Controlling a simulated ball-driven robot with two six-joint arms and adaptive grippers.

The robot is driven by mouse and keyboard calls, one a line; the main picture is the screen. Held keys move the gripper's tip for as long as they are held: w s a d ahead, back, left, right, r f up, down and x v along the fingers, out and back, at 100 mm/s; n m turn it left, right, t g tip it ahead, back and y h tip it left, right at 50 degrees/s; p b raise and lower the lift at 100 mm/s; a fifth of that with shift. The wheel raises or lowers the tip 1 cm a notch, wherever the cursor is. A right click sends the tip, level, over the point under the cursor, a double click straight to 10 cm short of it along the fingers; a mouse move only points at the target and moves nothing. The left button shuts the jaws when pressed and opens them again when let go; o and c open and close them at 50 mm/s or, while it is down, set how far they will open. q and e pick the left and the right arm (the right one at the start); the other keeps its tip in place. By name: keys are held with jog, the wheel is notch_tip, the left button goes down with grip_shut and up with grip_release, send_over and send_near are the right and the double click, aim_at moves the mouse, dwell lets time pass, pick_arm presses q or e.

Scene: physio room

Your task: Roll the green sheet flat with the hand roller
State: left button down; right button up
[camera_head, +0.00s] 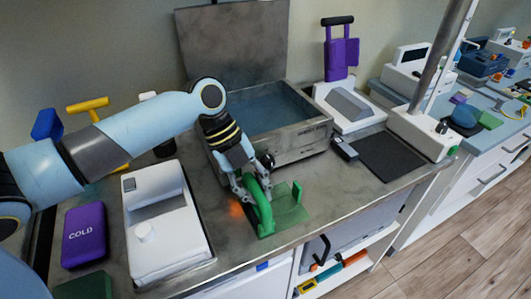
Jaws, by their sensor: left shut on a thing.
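My left gripper (258,188) reaches down over the front of the steel counter and is shut on a thick, curved green piece (264,214). I cannot tell whether this piece is the roller's handle or a bent part of the sheet. A flat green piece with a raised right edge, seemingly the green sheet (287,214), lies right beside and under it near the counter's front edge. The gripper hides part of both. I cannot pick out the hand roller for certain. My right gripper is not in view.
An open steel water bath (318,138) stands just behind the gripper. A white device (170,248) and a purple COLD pack (84,236) are to the left. A dark mat (392,157) lies to the right. The counter (330,190) is bare right of the green pieces.

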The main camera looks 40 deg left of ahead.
pick_arm(q)
jog(key=shift+s+a, duration=0.1)
jog(key=shift+s, duration=0.2)
jog(key=shift+w+d+b, duration=0.2)
jog(key=shift+w+b, duration=0.1)
jog(key=shift+w, duration=0.2)
jog(key=shift+w+d+b, duration=0.2)
jog(key=shift+w+b, duration=0.1)
jog(key=shift+w, duration=0.2)
jog(key=shift+w+d+b, duration=0.3)
jog(key=shift+w+b, duration=0.05)
jog(key=shift+w, duration=0.4)
jog(key=shift+w+d+b, duration=0.35)
jog(key=shift+w+b, duration=0.05)
jog(key=shift+w, duration=0.4)
jog(key=shift+w+d+b, duration=0.3)
jog(key=shift+w+b, duration=0.05)
jog(key=shift+w, duration=0.4)
jog(key=shift+r, duration=0.15)
notch_tip(320, 180, up, 8)
jog(key=p, duration=0.7)
